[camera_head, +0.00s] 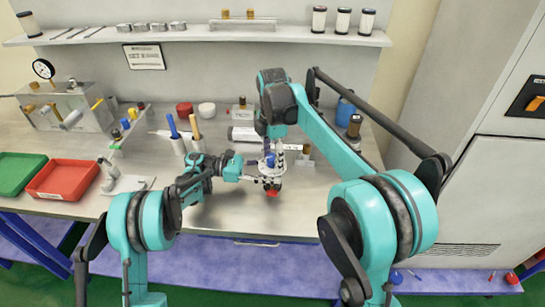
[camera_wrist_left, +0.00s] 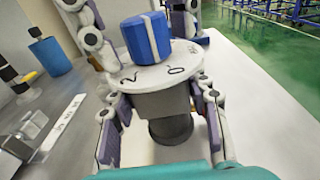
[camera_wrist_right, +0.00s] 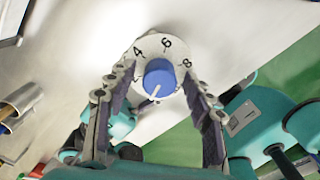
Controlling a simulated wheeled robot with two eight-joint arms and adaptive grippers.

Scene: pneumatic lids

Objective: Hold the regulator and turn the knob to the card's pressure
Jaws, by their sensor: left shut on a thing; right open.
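The regulator has a dark grey body (camera_wrist_left: 170,100), a white numbered dial (camera_wrist_left: 158,77) and a blue knob (camera_wrist_left: 147,37). In the head view the blue knob (camera_head: 270,159) shows above the bench, partly hidden by my grippers. My left gripper (camera_wrist_left: 158,105) is shut on the grey body, below the dial. My right gripper (camera_wrist_right: 158,88) is open, with its fingers on either side of the knob (camera_wrist_right: 160,77). The right wrist view shows 4, 6 and 8 on the dial (camera_wrist_right: 166,47); the knob's white line points down-left. A white card (camera_head: 144,57) hangs on the wall, its text unreadable.
A red tray (camera_head: 63,194) and a green tray (camera_head: 15,185) stand at the left of the bench. The bench front right of the regulator is clear.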

